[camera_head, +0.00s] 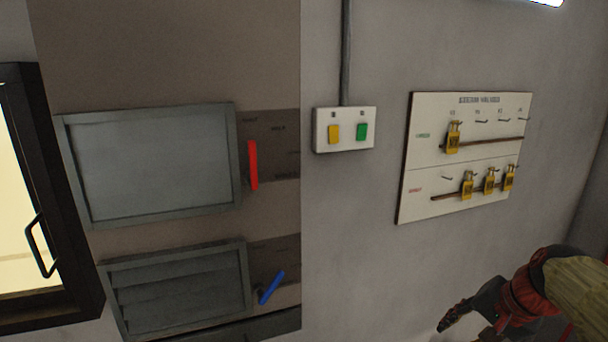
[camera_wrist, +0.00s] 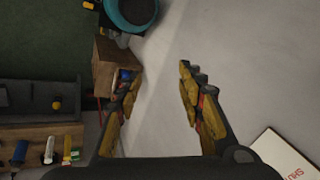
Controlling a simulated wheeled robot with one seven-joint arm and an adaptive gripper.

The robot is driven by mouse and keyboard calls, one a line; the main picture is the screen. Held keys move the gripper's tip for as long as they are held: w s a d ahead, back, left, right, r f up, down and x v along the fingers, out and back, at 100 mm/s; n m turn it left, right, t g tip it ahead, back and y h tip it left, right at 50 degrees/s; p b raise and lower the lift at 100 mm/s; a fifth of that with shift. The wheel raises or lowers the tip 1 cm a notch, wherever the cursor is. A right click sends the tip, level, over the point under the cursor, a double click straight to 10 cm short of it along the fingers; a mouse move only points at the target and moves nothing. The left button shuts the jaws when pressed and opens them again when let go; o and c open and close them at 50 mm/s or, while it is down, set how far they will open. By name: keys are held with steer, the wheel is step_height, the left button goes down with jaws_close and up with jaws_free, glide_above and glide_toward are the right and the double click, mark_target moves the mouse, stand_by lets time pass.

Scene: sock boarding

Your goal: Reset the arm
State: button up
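My gripper (camera_head: 462,318) is at the lower right of the head view, in front of the plain wall, with part of my arm behind it. In the wrist view my gripper (camera_wrist: 160,88) shows its two yellow-and-dark fingers spread well apart. Nothing is between the fingers, only grey surface beyond them. The gripper touches nothing that I can see.
The wall holds a board (camera_head: 418,180) with several yellow padlocks, a switch box (camera_head: 347,146), a red lever (camera_head: 253,166) and a blue lever (camera_head: 271,288). The wrist view shows a wooden box (camera_wrist: 108,66), a teal round object (camera_wrist: 131,12) and a white sign (camera_wrist: 278,150).

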steer(key=s+a+f+n+b, duration=0.5)
steer(key=s+a+f+b, duration=0.1)
steer(key=s+f+b, duration=0.1)
steer(key=s+a+f+n+h+b, duration=0.1)
steer(key=s+a+f+n+b, duration=0.3)
steer(key=s+a+f+b, duration=0.3)
step_height(320, 180, down, 5)
steer(key=s+b, duration=0.1)
steer(key=s, duration=0.1)
steer(key=shift+s+n, duration=0.3)
steer(key=shift+n, duration=0.1)
